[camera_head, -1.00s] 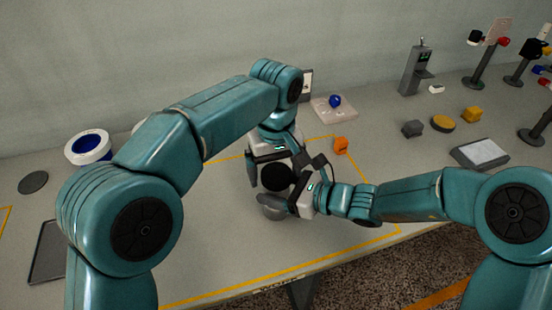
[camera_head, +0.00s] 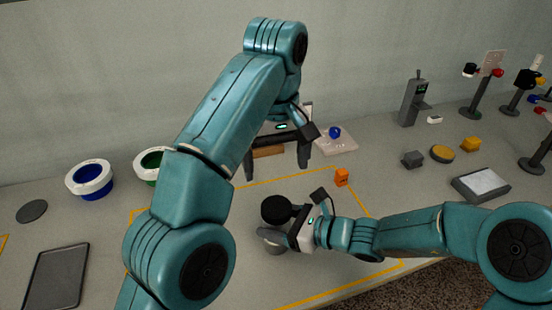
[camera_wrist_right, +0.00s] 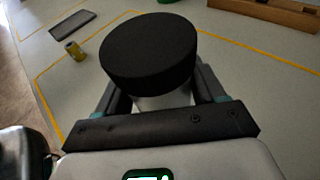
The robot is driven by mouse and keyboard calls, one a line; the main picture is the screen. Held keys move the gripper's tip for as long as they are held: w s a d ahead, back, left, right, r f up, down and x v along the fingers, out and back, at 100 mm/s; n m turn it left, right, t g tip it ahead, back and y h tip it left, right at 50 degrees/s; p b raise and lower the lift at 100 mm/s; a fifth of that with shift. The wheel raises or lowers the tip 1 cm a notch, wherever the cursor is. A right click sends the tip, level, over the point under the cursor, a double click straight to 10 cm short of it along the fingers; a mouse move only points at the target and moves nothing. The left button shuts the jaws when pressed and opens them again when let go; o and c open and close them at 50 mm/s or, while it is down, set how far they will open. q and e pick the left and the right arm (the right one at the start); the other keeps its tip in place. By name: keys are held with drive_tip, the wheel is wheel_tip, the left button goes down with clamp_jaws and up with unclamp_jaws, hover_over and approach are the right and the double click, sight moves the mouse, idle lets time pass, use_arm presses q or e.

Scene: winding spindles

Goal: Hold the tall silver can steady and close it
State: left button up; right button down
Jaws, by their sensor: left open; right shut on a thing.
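The tall silver can (camera_head: 274,249) stands inside the yellow outline, mostly hidden by my right gripper. A round black lid (camera_head: 276,209) sits on its top; the right wrist view shows the lid (camera_wrist_right: 150,52) above the pale silver body (camera_wrist_right: 163,101). Whether it is fully seated cannot be told. My right gripper (camera_head: 280,236) is shut on the can's body below the lid, coming from the right. My left gripper (camera_head: 276,170) is open and empty, fingers pointing down, raised above and behind the lid, apart from it.
White-rimmed blue (camera_head: 90,179) and green (camera_head: 150,163) bins and a dark tray (camera_head: 56,277) are at the left. A small yellowish can (camera_wrist_right: 74,50) shows in the right wrist view.

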drive_tip(key=shift+c, duration=0.2)
unclamp_jaws()
drive_tip(key=shift+d, duration=0.1)
drive_tip(key=v, duration=1.6)
drive_tip(key=shift+p, duration=0.35)
